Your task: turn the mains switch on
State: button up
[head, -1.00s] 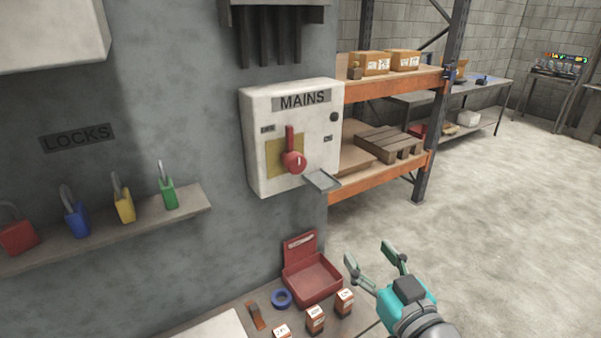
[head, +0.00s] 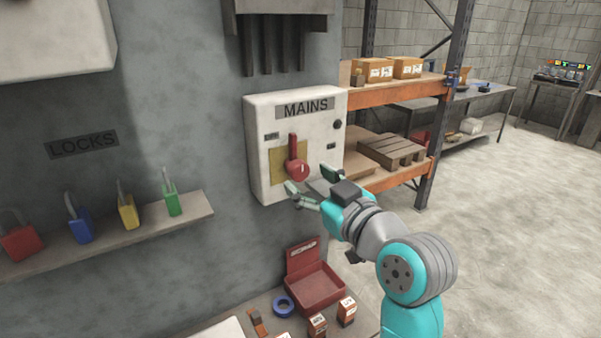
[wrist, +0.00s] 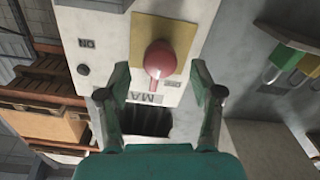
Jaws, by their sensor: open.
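The mains switch box (head: 257,120) is a pale box on the grey wall, labelled MAINS. Its red switch handle (head: 293,146) stands roughly upright over a yellow plate, with a round red knob at its lower end. Small labels sit left and right of it; the wrist view, upside down, shows ON on one side. My gripper (head: 309,180) is open and empty in front of the lower part of the box. In the wrist view the red knob (wrist: 159,58) appears between the spread fingers (wrist: 160,74); contact cannot be told.
A shelf (head: 150,228) with several coloured padlocks is on the wall at left. Below are a red open box (head: 318,288), blue tape (head: 284,306) and small cartons. Orange racking (head: 395,178) stands to the right of the box. Open floor lies farther right.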

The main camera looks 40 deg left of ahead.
aim_at(303, 175)
jog(key=shift+x, duration=1.9)
jog(key=shift+c, duration=0.3)
jog(key=c, duration=1.1)
